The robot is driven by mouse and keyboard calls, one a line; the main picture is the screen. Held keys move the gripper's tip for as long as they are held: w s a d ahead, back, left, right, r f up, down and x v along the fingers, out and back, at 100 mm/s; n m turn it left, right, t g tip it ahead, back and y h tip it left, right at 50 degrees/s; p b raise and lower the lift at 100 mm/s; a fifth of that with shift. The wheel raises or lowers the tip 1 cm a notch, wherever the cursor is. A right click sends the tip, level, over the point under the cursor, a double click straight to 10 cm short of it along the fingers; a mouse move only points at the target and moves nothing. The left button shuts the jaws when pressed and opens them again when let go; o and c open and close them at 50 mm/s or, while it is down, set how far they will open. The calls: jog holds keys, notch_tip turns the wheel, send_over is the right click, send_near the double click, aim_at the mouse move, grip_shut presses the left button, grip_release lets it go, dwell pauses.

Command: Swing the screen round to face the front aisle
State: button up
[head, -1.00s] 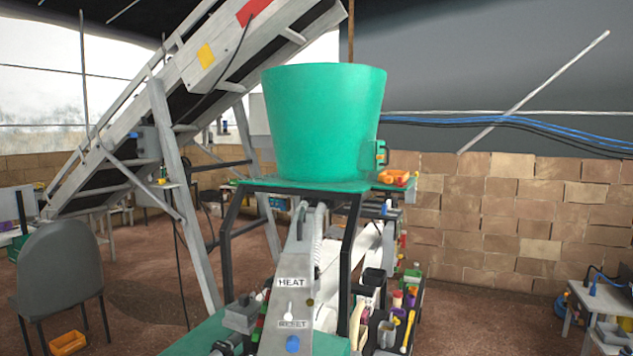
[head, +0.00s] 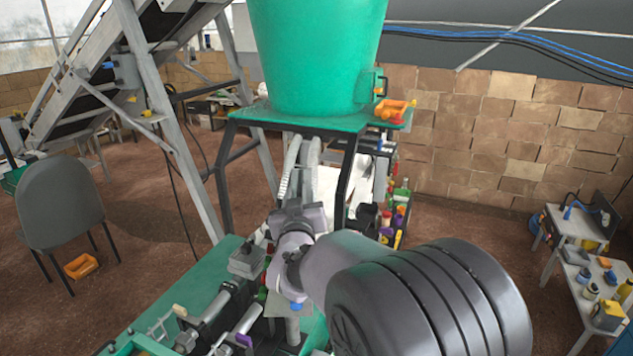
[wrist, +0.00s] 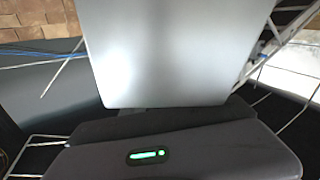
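A plain pale grey flat panel (wrist: 165,50) fills the upper middle of the wrist view, close to the camera. It may be the screen; no picture shows on it, and I cannot tell which way it faces. A dark housing with a green light (wrist: 150,155), probably part of my gripper, lies below it. No fingertips are clear, and I cannot tell whether the housing and panel touch. In the head view my arm reaches in from the lower right, and I cannot make out my gripper's fingers. I cannot identify the screen surely there.
A large green tub (head: 315,55) stands on a black-legged green stand. A sloping conveyor (head: 95,75) and a grey chair (head: 60,200) are at left. An orange bin (head: 81,266) lies on the floor. White tables (head: 560,225) with small items stand at right. Brown floor between is open.

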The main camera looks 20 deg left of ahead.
jog(key=x, duration=0.3)
jog(key=shift+w, duration=0.2)
jog(key=shift+a, duration=0.1)
grip_shut()
dwell(1.2)
